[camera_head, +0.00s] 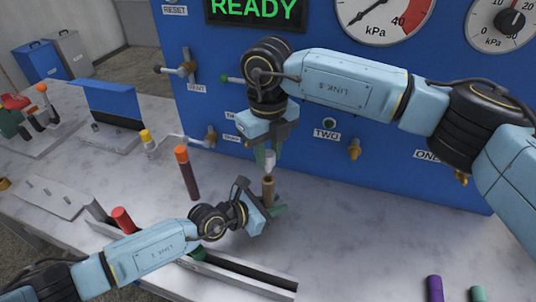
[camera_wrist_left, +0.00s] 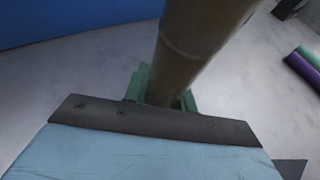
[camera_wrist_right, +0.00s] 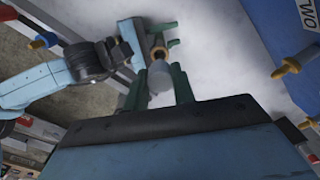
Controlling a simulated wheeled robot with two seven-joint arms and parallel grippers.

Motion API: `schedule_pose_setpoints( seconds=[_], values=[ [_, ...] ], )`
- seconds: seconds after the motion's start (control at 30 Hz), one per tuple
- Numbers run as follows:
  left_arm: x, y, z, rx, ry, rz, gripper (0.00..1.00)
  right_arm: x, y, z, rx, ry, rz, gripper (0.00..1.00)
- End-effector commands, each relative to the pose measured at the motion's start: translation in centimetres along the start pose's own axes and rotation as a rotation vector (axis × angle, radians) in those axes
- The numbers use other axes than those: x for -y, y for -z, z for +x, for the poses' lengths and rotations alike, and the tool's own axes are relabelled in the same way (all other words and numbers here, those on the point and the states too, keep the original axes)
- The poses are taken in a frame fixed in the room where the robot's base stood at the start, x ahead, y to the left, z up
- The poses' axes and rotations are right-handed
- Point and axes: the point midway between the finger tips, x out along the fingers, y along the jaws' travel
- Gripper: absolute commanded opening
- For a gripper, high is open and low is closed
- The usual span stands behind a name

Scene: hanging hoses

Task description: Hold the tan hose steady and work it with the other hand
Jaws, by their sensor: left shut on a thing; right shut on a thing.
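The tan hose (camera_head: 268,191) is a short upright tube with a dark open top. My left gripper (camera_head: 270,208) is shut on it, and the hose shows large between the green fingers in the left wrist view (camera_wrist_left: 192,45). My right gripper (camera_head: 262,155) points down from above, shut on a pale grey, tapered piece (camera_head: 270,162). In the right wrist view the grey piece (camera_wrist_right: 160,84) lines up with the hose's mouth (camera_wrist_right: 158,53). The tip is at or just above the mouth; I cannot tell whether it touches or has entered.
The blue panel (camera_head: 330,185) with gauges, valves and labels stands close behind both grippers. An orange-capped dark hose (camera_head: 187,172) and a red-ended one (camera_head: 122,219) are to the left. Purple (camera_head: 434,288) and green (camera_head: 478,294) pieces are at front right. The marble counter (camera_head: 370,230) is clear between.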

Motion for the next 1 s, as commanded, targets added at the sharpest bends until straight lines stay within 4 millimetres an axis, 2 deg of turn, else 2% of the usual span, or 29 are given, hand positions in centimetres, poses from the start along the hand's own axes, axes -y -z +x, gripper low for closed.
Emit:
schedule_pose_setpoints(
  seconds=[0.23, 0.67, 1.0],
  values=[
    [0.0, 0.1, 0.0, -0.001, 0.000, 0.000, 0.03, 0.0, 0.0, -1.0, 0.001, 0.000, 0.000, 0.04],
    [0.0, 0.0, 0.0, -0.001, 0.000, 0.000, 0.03, 0.0, 0.0, -1.3, 0.001, -0.001, 0.000, 0.04],
    [0.0, 0.0, 0.0, -0.001, 0.000, 0.000, 0.03, 0.0, 0.0, -3.2, 0.002, 0.000, 0.000, 0.04]
  ],
)
